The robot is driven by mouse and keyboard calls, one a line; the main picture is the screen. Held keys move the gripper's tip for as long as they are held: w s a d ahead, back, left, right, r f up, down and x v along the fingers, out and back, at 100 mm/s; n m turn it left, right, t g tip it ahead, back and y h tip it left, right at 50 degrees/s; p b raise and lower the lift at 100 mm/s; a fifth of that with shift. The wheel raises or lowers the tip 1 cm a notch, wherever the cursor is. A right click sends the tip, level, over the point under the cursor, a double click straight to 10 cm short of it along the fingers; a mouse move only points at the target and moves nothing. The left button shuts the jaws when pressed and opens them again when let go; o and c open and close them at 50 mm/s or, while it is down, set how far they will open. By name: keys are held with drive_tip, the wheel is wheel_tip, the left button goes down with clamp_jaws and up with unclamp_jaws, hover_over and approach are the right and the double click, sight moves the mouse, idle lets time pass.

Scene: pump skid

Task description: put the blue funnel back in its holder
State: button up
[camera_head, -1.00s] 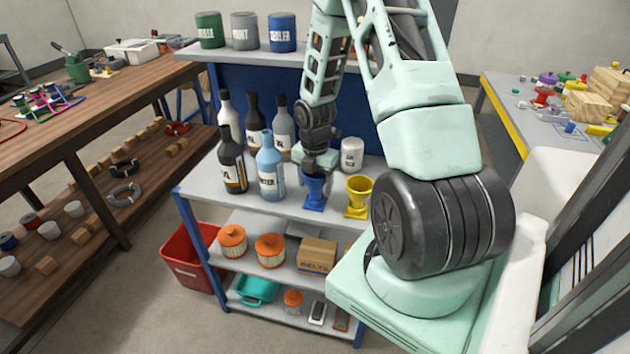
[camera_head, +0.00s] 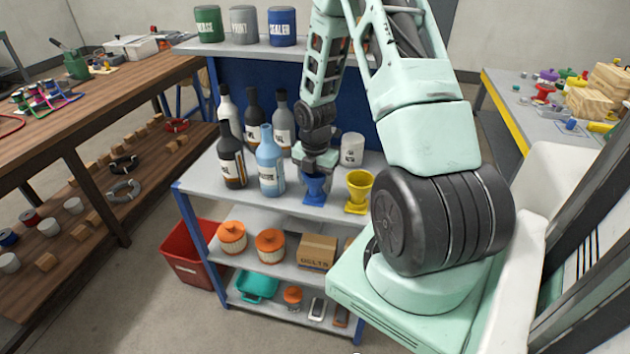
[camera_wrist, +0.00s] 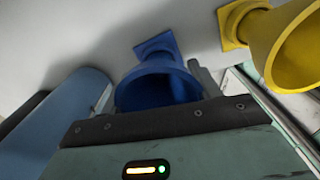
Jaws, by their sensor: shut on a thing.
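The blue funnel (camera_head: 315,184) stands upright, mouth up, at the front of the shelf unit's middle top. My gripper (camera_head: 316,172) is shut on it from behind and above. A blue square base (camera_head: 314,199) lies directly under the funnel on the shelf. In the wrist view the funnel's wide mouth (camera_wrist: 158,90) shows, with the square base (camera_wrist: 158,45) beyond it. I cannot tell whether the spout is fully seated in the base. My gripper's housing hides part of the funnel's near side in the wrist view.
A yellow funnel (camera_head: 359,187) stands in a yellow base close on the right. A light blue bottle (camera_head: 269,165) and a dark bottle (camera_head: 231,160) stand close on the left. A white can (camera_head: 352,150) stands behind. The shelf (camera_head: 240,202) is bare along its front edge.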

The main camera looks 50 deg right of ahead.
drive_tip(key=o, duration=1.2)
drive_tip(key=shift+c, duration=0.2)
wheel_tip(320, 180, up, 17)
drive_tip(key=shift+r+p, duration=0.2)
drive_tip(key=shift+p, duration=0.15)
drive_tip(key=a+r+m, duration=0.3)
drive_tip(key=a+m, duration=0.2)
drive_tip(key=a, duration=1.9)
drive_tip(key=s+a+r+m, duration=0.1)
drive_tip(key=s+a+m, duration=0.6)
drive_tip(key=s+a, duration=0.9)
drive_tip(key=shift+s+a+r+m+y, duration=0.25)
drive_tip(key=shift+s+r+m+y, duration=0.05)
drive_tip(key=shift+s, duration=0.25)
